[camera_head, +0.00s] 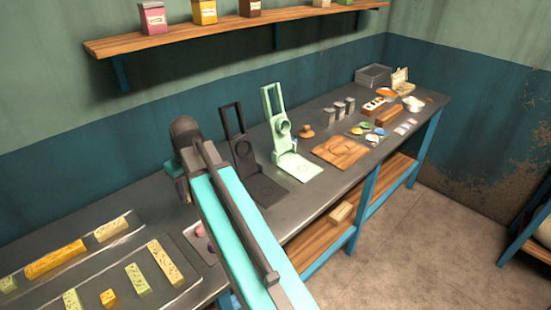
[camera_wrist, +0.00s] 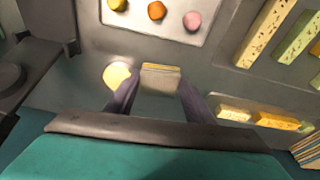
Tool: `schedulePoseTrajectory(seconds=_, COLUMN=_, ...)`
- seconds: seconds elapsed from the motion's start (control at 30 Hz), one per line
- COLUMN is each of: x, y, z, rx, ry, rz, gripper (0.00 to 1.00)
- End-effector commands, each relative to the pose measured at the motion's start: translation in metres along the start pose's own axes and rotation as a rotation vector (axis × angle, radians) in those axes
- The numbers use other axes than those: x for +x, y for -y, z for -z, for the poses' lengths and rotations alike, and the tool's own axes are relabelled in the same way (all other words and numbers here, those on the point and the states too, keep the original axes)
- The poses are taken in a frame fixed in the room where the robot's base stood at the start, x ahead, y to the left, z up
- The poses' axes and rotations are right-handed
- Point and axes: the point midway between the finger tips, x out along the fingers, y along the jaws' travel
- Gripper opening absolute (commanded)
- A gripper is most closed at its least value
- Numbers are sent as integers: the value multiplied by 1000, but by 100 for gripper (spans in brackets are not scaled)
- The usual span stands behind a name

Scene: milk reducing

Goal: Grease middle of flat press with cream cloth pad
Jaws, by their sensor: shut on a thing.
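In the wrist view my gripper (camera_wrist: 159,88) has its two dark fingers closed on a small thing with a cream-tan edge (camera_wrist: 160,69). I cannot tell for sure whether this is the cloth pad. A round cream piece (camera_wrist: 117,75) lies on the table just left of the fingers. In the head view a dark press (camera_head: 243,152) and a pale green press (camera_head: 274,112) stand on the bench, each with a flat base plate. I cannot tell which is the flat press. The dark press is just right of my arm, which hides most of my gripper there.
Trays with yellow and green bars (camera_head: 54,260) lie at the left. A tray with small coloured balls (camera_wrist: 155,25) is near my gripper. A wooden board (camera_head: 341,151), metal cups and small goods stand to the right of the presses. A wall shelf (camera_head: 220,33) runs above.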

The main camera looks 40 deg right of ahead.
Motion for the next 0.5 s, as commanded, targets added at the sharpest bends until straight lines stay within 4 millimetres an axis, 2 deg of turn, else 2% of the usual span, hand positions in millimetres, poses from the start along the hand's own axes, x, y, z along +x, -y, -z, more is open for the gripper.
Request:
schedulePoseTrajectory(seconds=0.03, x=-3, y=-17, z=0, rx=-2, ry=2, rz=1, gripper=30)
schedulePoseTrajectory(seconds=0.5, x=-6, y=-148, z=-31, rx=-77, ry=1, rz=24, gripper=30)
